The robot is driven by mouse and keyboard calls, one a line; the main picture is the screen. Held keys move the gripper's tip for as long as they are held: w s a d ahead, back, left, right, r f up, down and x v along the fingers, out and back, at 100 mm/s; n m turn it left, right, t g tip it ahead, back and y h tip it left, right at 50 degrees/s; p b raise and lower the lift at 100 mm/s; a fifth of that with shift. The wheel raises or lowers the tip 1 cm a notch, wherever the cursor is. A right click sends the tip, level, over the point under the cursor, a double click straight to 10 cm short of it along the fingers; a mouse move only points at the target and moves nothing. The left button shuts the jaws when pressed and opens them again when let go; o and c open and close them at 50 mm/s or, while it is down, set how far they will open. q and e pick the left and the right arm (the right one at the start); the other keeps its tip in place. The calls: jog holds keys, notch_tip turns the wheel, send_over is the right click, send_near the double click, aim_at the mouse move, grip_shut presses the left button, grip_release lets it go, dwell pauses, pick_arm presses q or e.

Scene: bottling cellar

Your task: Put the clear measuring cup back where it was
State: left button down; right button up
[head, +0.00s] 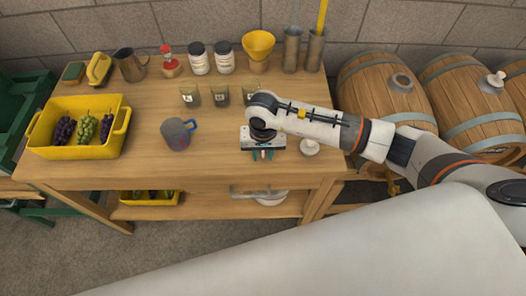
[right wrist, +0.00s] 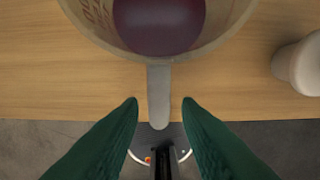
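In the right wrist view a clear measuring cup (right wrist: 228,22) with red markings and dark purple liquid stands on the wooden table. Its grey handle (right wrist: 158,92) points toward my right gripper (right wrist: 160,104). The two green fingers are open, one on each side of the handle's end, with a gap on both sides. In the head view my right gripper (head: 263,155) is over the table's front edge, and the hand and arm hide the cup. My left gripper is not in view.
A white bung (head: 310,147) stands just right of my right gripper. Several small glasses (head: 221,97) stand behind. A yellow crate (head: 79,149) of grapes is at the left. The table between crate and mug is clear.

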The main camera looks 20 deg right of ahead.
notch_tip(320, 180, up, 12)
jog(key=b, duration=0.3)
jog(key=shift+f, duration=0.1)
